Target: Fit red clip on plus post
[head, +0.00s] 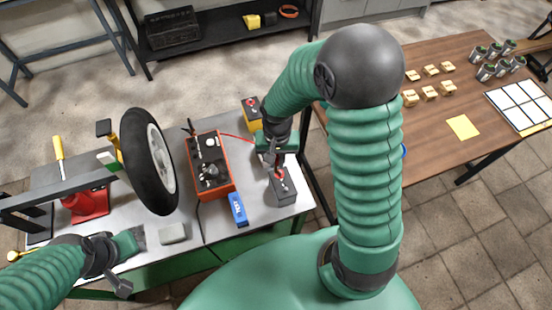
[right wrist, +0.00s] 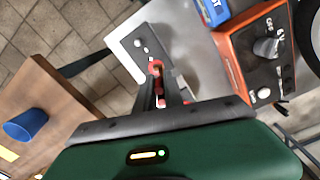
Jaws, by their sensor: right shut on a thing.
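My right gripper (head: 273,163) is above the dark grey battery (head: 283,189) at the right edge of the metal bench. It is shut on the red clip (right wrist: 157,82), which shows between the fingers (right wrist: 160,98) in the right wrist view. The clip is over or at the near end of the battery top (right wrist: 140,45); I cannot tell whether it touches a post. The plus marking is too small to read. A red lead (head: 236,138) runs from the orange charger (head: 208,166) toward this gripper. My left gripper (head: 138,238) is low over the bench; its opening is unclear.
A blue device (head: 238,209) lies beside the charger. A yellow-and-black box (head: 252,112) stands behind the gripper. A wheel (head: 150,162), a red jack (head: 88,203) and a grey block (head: 173,234) are at left. A wooden table (head: 430,120) stands right, beyond a gap.

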